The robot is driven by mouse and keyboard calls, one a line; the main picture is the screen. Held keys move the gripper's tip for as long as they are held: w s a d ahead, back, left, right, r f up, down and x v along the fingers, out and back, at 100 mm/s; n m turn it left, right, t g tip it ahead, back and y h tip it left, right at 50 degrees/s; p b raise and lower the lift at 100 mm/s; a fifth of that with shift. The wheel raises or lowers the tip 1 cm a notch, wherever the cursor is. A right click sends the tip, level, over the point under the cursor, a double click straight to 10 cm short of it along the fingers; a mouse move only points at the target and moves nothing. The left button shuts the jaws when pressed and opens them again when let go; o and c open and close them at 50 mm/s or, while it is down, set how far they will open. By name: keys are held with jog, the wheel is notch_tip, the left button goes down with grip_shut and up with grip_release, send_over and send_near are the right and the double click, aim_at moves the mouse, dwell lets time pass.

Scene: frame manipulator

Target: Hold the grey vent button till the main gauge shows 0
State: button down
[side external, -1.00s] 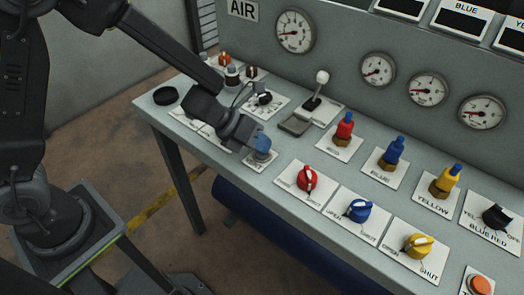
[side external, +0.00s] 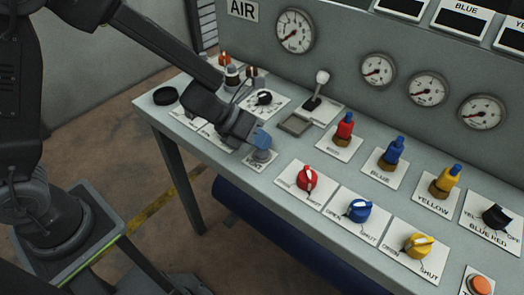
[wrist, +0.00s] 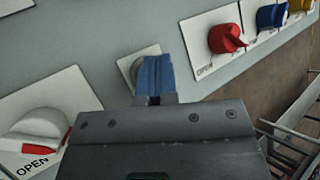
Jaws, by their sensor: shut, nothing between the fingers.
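The grey vent button (side external: 261,155) sits on a small pale plate near the bench's front edge. In the wrist view its plate (wrist: 125,63) shows, with the button mostly hidden behind my fingers. My gripper (side external: 262,139) is shut and empty, its blue fingertips together just above the button. The fingertips also show in the wrist view (wrist: 155,76). A slight gap seems to show in the side view, but I cannot be sure they are apart. The main gauge (side external: 295,31) is on the back panel beside the AIR label; its needle points to the lower left, near the low end.
Red (side external: 307,178), blue (side external: 359,210) and yellow (side external: 417,244) valve knobs stand to the right along the front. A lever (side external: 318,84) stands behind. Three smaller gauges line the panel. A white knob (wrist: 38,130) is near my gripper in the wrist view.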

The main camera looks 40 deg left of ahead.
jog(key=shift+r, duration=0.3)
jog(key=shift+r, duration=2.5)
jog(key=s+a+r+n+t+y, duration=0.35)
jog(key=a+r+n, duration=0.3)
jog(key=n, duration=0.45)
jog(key=s+a+r+n+t+y, duration=0.2)
jog(key=a+r+n+y, duration=0.35)
jog(key=a+n, duration=0.4)
jog(key=s+d+n+g+h, duration=0.2)
jog(key=s+n+g, duration=0.4)
jog(key=s+n, duration=0.9)
jog(key=shift+s+d+f+n, duration=0.2)
jog(key=shift+d+f+n, duration=0.1)
jog(key=shift+d+n, duration=0.2)
